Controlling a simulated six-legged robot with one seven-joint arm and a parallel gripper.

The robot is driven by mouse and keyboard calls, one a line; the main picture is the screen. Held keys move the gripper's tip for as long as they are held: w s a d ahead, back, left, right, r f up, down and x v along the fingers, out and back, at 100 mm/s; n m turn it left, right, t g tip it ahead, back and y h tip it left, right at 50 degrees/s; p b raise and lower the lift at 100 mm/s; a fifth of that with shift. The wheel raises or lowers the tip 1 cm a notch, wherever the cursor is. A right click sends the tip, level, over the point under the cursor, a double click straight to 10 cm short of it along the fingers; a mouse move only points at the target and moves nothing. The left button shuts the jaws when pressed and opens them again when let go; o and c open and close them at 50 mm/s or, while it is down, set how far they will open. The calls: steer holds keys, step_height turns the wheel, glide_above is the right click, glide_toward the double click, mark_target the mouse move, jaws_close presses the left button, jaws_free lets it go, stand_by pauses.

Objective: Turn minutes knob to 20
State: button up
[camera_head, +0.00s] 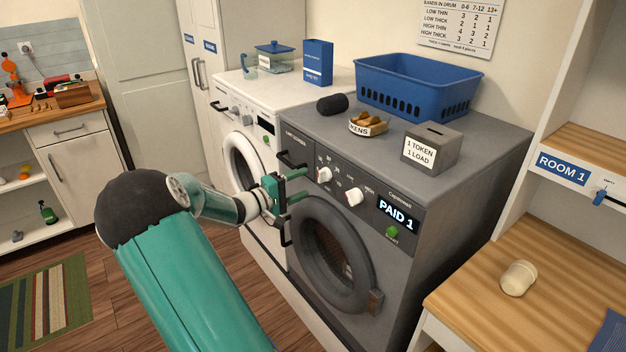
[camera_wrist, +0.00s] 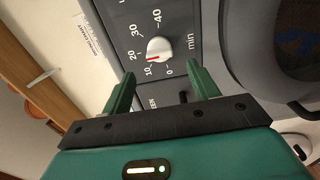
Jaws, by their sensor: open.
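The minutes knob (camera_wrist: 159,49) is a white round knob with a red mark on a dark panel. My gripper (camera_head: 302,185) is open and empty in front of the panel, just left of that knob. In the wrist view my gripper (camera_wrist: 161,72) has its two green fingers spread, the knob showing beyond the gap between their tips. I see no contact.
A second white knob (camera_head: 354,197), a PAID 1 display (camera_head: 397,215) and a green button (camera_head: 392,232) lie to the right. A dark handle (camera_head: 292,160) sticks out beside my gripper. The round door (camera_head: 333,250) is below. A blue basket (camera_head: 418,85) stands on top.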

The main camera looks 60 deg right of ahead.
steer(key=v, duration=0.7)
stand_by(0.4)
steer(key=s+a+r+n+t+y, duration=0.1)
steer(key=a+t+y, duration=0.3)
steer(key=a, duration=1.1)
steer(key=s+a+r+n+t+y, duration=0.2)
steer(key=s+a+r+t+y, duration=0.1)
steer(key=a, duration=1.3)
steer(key=s+a+r+n+t+y, duration=0.2)
steer(key=a+t+y, duration=0.4)
steer(key=a, duration=0.9)
steer(key=s+r+y, duration=0.1)
steer(key=r+y, duration=0.1)
steer(key=y, duration=0.1)
steer(key=shift+a+t, duration=0.3)
steer(key=shift+t, duration=0.1)
steer(key=c, duration=0.5)
steer(key=shift+d, duration=0.15)
